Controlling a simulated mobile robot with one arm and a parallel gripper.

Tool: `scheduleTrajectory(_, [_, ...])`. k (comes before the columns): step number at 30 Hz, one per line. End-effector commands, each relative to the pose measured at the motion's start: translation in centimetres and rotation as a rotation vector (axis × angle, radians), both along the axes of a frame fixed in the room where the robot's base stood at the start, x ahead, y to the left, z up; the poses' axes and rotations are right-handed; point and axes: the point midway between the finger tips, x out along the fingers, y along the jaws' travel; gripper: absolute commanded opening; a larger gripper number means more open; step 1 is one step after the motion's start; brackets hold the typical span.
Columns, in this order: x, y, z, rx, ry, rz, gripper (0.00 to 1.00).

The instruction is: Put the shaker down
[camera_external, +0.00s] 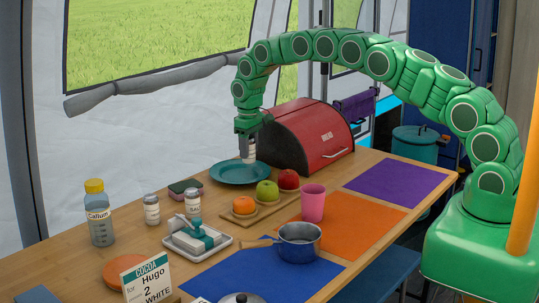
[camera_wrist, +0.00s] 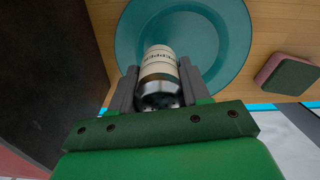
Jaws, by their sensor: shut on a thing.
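The held shaker (camera_external: 249,154) is pale with a printed label and a shiny metal cap. It also shows in the wrist view (camera_wrist: 158,65), where the label appears to read "PEPPER". My gripper (camera_wrist: 150,87) is shut on it, one finger on each side. In the external view my gripper (camera_external: 247,138) points down over the teal plate (camera_external: 225,173), with the shaker below it. The plate (camera_wrist: 225,75) lies behind the shaker in the wrist view. I cannot tell whether the shaker touches the plate.
A red bread box (camera_external: 305,140) stands close to the right. A sponge (camera_external: 186,187), small jars (camera_external: 152,209) and a butter dish (camera_external: 197,241) are left and in front. A fruit board (camera_external: 268,208) lies in front. The purple mat (camera_external: 398,183) is bare.

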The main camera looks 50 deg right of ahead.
Motion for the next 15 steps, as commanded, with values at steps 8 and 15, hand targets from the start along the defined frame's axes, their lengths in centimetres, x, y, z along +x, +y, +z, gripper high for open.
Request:
scheduleTrajectory(8, [0.8,0.0,-0.8,0.000,-0.002,0.000,0.14])
scheduleTrajectory(15, [0.6,0.0,-3.9,0.001,0.002,0.000,0.14])
